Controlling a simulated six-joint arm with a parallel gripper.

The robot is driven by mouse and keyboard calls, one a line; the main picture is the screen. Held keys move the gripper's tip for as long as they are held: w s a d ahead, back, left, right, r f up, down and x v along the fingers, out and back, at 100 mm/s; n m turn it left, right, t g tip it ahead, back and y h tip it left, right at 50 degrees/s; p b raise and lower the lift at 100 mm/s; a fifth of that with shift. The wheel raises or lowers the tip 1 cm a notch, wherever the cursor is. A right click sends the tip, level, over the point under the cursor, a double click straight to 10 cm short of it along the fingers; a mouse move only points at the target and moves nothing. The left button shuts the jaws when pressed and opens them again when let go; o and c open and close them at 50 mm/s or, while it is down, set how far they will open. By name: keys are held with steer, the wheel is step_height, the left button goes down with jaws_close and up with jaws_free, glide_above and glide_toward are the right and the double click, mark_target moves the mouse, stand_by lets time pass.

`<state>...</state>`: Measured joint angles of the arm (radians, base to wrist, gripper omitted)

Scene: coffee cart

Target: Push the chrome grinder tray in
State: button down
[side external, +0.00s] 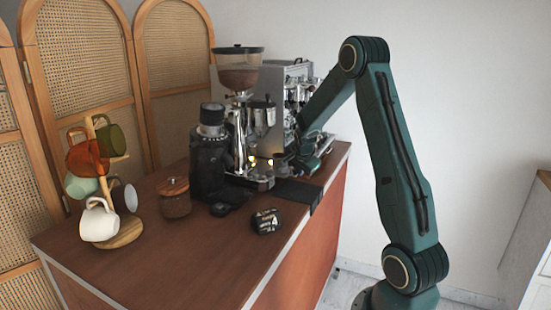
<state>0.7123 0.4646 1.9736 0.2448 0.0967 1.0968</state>
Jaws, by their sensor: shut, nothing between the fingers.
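The chrome grinder (238,135) stands on the wooden cart, with a dark hopper on top. Its tray (262,183) shows low at the grinder's base, small and partly mixed with the metal parts around it. How far the tray sticks out is too small to tell. My gripper (283,161) is low beside the grinder base, just right of and above the tray. It is shut and empty. Its fingertips are hard to make out against the chrome, and I cannot tell whether they touch the tray.
An espresso machine (298,85) stands behind my arm. A black grinder (208,155), a wooden-lidded jar (175,198) and a mug tree (122,232) stand to the left. A black mat (298,192) hangs over the cart edge. A dark round item (266,221) lies in front.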

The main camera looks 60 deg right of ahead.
mark_target(288, 174)
steer(key=w, duration=0.7)
steer(key=shift+w, duration=0.4)
steer(key=shift+a, duration=0.1)
steer(key=shift+s+a, duration=0.3)
steer(key=shift+s, duration=0.45)
steer(key=s, duration=0.1)
steer(key=s+a, duration=0.1)
steer(key=shift+s+r, duration=0.1)
steer(key=shift+s, duration=0.25)
steer(key=v, duration=1)
steer(key=shift+w, duration=0.1)
